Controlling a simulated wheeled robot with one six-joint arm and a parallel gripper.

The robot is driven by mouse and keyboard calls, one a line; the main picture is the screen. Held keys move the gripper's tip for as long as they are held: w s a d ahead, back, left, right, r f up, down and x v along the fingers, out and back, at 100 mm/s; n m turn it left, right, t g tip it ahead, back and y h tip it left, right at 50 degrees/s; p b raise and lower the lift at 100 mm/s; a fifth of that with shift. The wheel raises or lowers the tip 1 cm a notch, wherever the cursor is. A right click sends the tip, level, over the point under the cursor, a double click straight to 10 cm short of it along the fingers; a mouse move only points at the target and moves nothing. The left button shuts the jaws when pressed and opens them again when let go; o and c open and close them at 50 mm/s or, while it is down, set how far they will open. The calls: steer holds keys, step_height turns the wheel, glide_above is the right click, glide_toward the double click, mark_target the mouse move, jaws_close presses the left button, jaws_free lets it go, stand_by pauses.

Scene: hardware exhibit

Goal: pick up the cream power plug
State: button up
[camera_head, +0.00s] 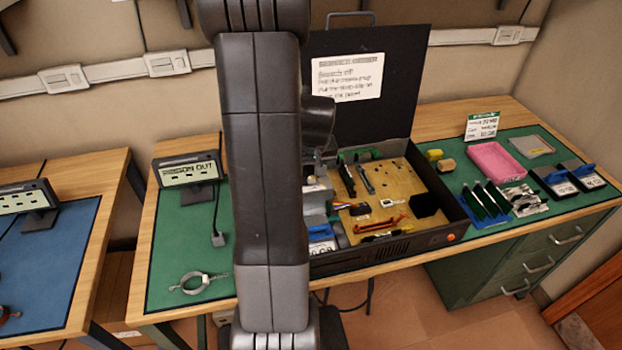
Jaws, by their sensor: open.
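I cannot make out a cream power plug for certain in this view; my own dark arm stands upright across the middle and hides part of the bench and case. A black open case (428,249) with a tan board (385,178) inside stands on the bench, its lid (395,85) raised. Small connectors and cables lie on the board, too small to identify. A small grey plug-like end (218,240) hangs on a cable from the display sign (188,171). My gripper's fingers do not show; they seem hidden behind my arm.
A pink tray (496,162), dark green cards (484,202) and blue-handled black blocks (554,180) lie on the right of the green mat. A metal ring clamp (199,284) lies at the front left. Another bench with a blue mat (45,270) stands at left.

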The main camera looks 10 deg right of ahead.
mark_target(312, 178)
steer(key=shift+w+d+f, duration=0.1)
steer(key=shift+d+f, duration=0.05)
steer(key=shift+f, duration=0.4)
steer(key=shift+d+f, duration=0.1)
steer(key=shift+f, duration=0.45)
steer(key=shift+w+f, duration=0.2)
steer(key=shift+f, duration=0.35)
steer(key=shift+a, duration=0.1)
steer(key=c, duration=0.9)
